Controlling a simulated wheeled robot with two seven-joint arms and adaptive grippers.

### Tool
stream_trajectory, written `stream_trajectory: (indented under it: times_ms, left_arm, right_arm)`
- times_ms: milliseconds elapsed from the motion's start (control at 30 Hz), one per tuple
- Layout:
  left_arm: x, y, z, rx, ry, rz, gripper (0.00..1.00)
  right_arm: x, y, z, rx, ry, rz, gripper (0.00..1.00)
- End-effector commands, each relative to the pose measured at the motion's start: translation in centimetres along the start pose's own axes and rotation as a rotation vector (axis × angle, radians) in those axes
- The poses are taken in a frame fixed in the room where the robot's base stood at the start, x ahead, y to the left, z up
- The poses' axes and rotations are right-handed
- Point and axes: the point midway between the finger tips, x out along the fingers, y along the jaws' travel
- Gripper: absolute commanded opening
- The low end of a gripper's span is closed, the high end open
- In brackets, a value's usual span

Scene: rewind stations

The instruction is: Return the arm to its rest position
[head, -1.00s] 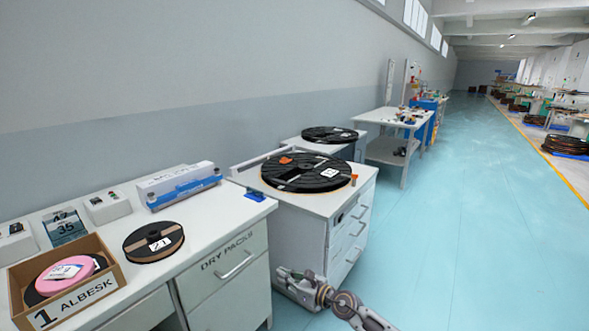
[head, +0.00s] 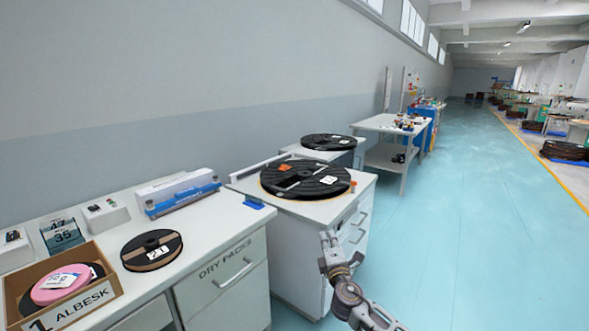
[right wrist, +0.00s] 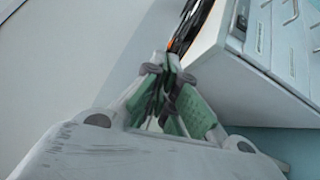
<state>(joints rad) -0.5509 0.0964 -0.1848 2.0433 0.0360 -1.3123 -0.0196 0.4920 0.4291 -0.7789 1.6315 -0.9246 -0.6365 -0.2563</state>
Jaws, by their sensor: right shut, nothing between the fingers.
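My right gripper (head: 326,238) is in front of the white drawer cabinet (head: 297,245), at the lower middle of the head view. It is shut and holds nothing. In the right wrist view its fingers (right wrist: 168,62) meet near the middle, beside the cabinet's edge. The right forearm comes up from the bottom edge. My left gripper is not in view.
A large black reel (head: 305,179) lies on the cabinet top. The left bench (head: 205,238) holds a small reel (head: 152,250), a cardboard box (head: 112,272) with a pink reel, and a blue-white sealer (head: 178,193). The blue floor (head: 470,220) to the right is clear.

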Motion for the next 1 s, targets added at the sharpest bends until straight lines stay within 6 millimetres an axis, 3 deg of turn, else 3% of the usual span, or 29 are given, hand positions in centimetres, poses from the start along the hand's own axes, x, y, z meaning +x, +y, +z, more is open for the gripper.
stream_trajectory:
  times_ms: [233, 467, 700, 1000]
  left_arm:
    - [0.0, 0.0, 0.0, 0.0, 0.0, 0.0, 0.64]
    - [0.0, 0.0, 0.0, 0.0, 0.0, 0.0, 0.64]
    - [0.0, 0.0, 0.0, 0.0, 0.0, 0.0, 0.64]
    - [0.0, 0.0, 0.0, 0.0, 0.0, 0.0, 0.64]
  right_arm:
    - [-0.5, 0.2, 4.1, 0.356, -0.187, -0.13, 0.0]
    - [-3.1, -2.7, 5.6, 0.659, -0.334, -0.307, 0.0]
    - [-8.2, -7.5, 4.8, 0.933, -0.457, -0.55, 0.0]
    - [-15.0, -12.7, 2.6, 1.146, -0.53, -0.809, 0.0]
